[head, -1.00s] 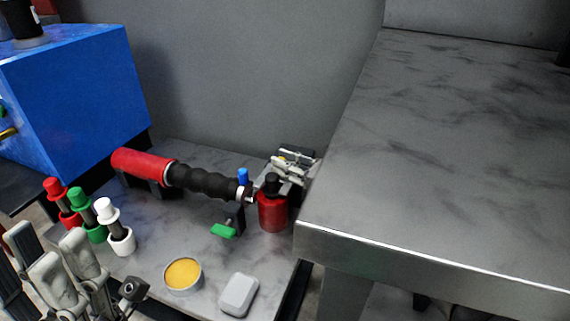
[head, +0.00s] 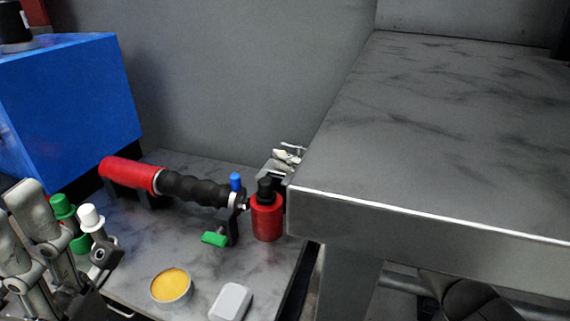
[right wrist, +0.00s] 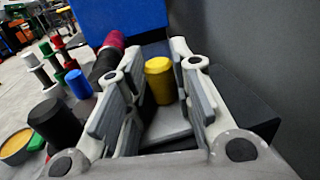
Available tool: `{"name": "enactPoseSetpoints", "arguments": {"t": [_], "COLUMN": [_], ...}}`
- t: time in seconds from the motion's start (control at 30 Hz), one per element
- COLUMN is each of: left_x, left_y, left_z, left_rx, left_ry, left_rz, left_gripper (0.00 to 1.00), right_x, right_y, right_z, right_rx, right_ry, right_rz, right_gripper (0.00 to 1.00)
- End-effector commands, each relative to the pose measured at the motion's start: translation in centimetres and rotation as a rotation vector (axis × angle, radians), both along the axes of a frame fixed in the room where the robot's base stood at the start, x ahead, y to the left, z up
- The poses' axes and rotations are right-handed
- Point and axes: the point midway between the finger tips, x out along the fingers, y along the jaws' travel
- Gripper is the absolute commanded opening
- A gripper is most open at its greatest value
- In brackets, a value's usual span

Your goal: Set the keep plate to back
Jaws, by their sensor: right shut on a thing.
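My right gripper (head: 288,157) is at the far end of the low marble bench, partly hidden behind the edge of the taller table. In the right wrist view its two fingers (right wrist: 153,95) stand on either side of a yellow knob (right wrist: 159,78) and are shut on it. A flat grey piece (right wrist: 168,122) lies below the knob; I cannot tell for sure if it is the keep plate. My left gripper (head: 22,225) is at the lower left, cut by the frame, away from the knob; its opening is unclear.
A red bottle with a black cap (head: 267,220) stands close beside the right gripper.

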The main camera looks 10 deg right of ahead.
Motion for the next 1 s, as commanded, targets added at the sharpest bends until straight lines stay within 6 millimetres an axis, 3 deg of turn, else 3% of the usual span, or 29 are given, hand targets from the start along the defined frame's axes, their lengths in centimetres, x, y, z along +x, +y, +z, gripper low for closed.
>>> {"name": "enactPoseSetpoints", "arguments": {"t": [0.2,0.23,0.3,0.77,1.0], "left_x": [0.0,0.0,0.0,0.0,0.0], "left_y": [0.0,0.0,0.0,0.0,0.0], "left_z": [0.0,0.0,0.0,0.0,0.0], "left_rx": [0.000,0.000,0.000,0.000,0.000], "left_ry": [0.001,0.001,0.001,0.003,0.002], "left_rz": [0.000,0.000,0.000,0.000,0.000], "left_gripper": [0.40,0.40,0.40,0.40,0.40], "right_x": [0.3,0.3,0.3,0.0,-2.8], "right_y": [-0.5,-0.5,-0.6,-0.7,-3.4], "right_z": [0.2,0.3,0.3,0.2,0.0], "right_rx": [0.001,0.001,0.000,0.000,-0.004], "right_ry": [-0.004,-0.004,-0.004,-0.003,-0.001], "right_rz": [-0.016,-0.016,-0.018,-0.012,-0.013], "right_gripper": [0.00,0.23,0.32,0.32,0.32]}}
